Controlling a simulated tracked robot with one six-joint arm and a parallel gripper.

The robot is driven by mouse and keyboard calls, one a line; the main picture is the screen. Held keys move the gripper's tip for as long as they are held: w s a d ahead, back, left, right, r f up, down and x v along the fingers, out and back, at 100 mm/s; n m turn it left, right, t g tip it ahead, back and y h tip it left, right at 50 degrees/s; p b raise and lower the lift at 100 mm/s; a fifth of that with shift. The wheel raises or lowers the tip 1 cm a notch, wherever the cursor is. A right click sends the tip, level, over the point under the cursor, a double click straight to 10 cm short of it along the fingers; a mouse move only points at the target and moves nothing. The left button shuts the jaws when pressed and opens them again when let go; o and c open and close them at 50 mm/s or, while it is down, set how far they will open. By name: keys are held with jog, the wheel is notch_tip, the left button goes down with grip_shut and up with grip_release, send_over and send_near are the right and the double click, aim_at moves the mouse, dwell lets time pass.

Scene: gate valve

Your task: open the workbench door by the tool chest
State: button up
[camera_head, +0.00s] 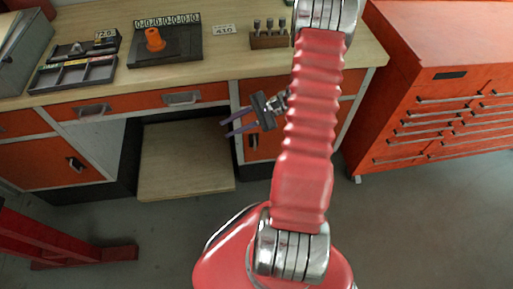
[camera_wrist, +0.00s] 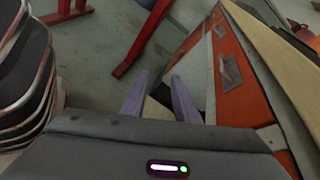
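The orange workbench door by the tool chest (camera_head: 265,148) is at the right end of the bench in the head view and looks closed. My arm hides much of it. A small handle (camera_head: 252,141) shows near its left edge. My gripper (camera_head: 225,128) is in front of the bench, by the door's upper left, with its fingers pointing left. It is open and empty. The wrist view also shows its two purple fingers (camera_wrist: 160,95) spread apart. They appear clear of the handle; the exact gap in depth cannot be told.
The red tool chest (camera_head: 435,110) stands right of the workbench (camera_head: 215,62). Orange drawers (camera_head: 180,97) and a left door (camera_head: 50,162) are shut. A low wooden board (camera_head: 185,165) fills the knee space. A red stand (camera_head: 70,245) is at lower left.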

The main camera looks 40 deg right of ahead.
jog(key=s+d+f+m+t+h, duration=0.3)
jog(key=f+m, duration=0.3)
jog(key=f, duration=0.3)
jog(key=s+d+f+m+t+h, duration=0.4)
jog(key=s+d+f+m+h, duration=0.1)
jog(key=f, duration=0.5)
jog(key=s+d+f+m+t+h, duration=0.4)
jog(key=d+f+m, duration=0.1)
jog(key=f, duration=0.4)
jog(key=shift+s+d+f+m, duration=0.25)
jog(key=shift+f+m, duration=0.15)
jog(key=shift+m, duration=0.5)
jog(key=shift+w+a, duration=0.1)
jog(key=w, duration=1.3)
jog(key=shift+w, duration=0.35)
jog(key=shift+c, duration=0.5)
grip_shut()
